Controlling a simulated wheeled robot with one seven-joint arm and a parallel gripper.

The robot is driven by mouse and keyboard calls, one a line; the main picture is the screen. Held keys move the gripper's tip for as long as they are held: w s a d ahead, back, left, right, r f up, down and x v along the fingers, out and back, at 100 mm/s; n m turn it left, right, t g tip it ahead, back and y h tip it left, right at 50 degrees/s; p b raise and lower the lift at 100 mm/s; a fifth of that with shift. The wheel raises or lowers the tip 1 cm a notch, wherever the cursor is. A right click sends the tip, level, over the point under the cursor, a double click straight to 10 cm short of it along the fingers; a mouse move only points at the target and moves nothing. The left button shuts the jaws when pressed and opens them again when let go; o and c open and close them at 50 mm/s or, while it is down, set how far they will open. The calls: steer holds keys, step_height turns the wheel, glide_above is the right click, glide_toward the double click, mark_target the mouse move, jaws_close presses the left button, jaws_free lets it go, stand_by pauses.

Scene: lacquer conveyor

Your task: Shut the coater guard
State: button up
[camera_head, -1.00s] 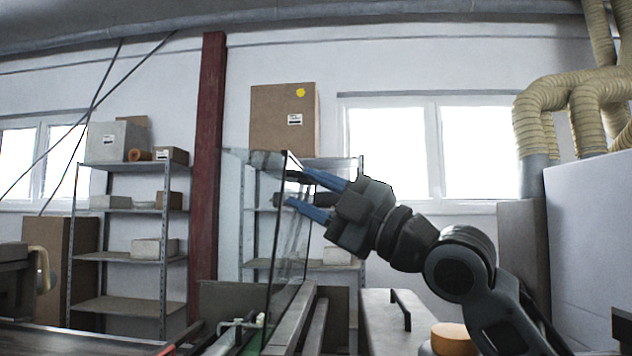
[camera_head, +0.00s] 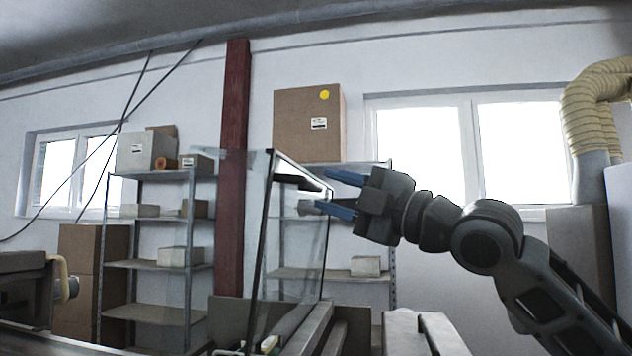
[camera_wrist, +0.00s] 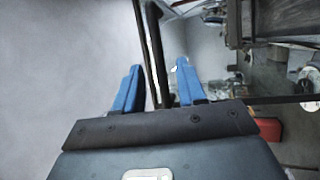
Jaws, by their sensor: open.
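The coater guard is a clear glass panel (camera_head: 292,240) in a dark frame. It stands steeply upright above the machine bed in the head view, so it looks raised. A dark bar, seemingly its handle, juts out near its top (camera_head: 298,183). My gripper (camera_head: 324,190) is open at the guard's upper right edge. In the wrist view, a dark bar (camera_wrist: 152,45) runs between the two blue fingers of my gripper (camera_wrist: 158,68), with a gap visible on the right side. I cannot tell whether a finger touches it.
Metal rails (camera_head: 308,330) run below the guard. A grey cover with a handle (camera_head: 425,332) is to their right. A red post (camera_head: 235,200) and shelves with boxes (camera_head: 160,265) stand behind. A yellowish hose (camera_head: 592,110) hangs at the right.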

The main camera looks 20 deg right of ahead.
mark_target(315, 186)
steer(key=p+x, duration=0.1)
steer(key=x, duration=0.3)
steer(key=shift+w+a+r, duration=0.1)
steer(key=shift+w+a, duration=0.05)
steer(key=shift+w, duration=0.2)
jaws_close()
stand_by(0.4)
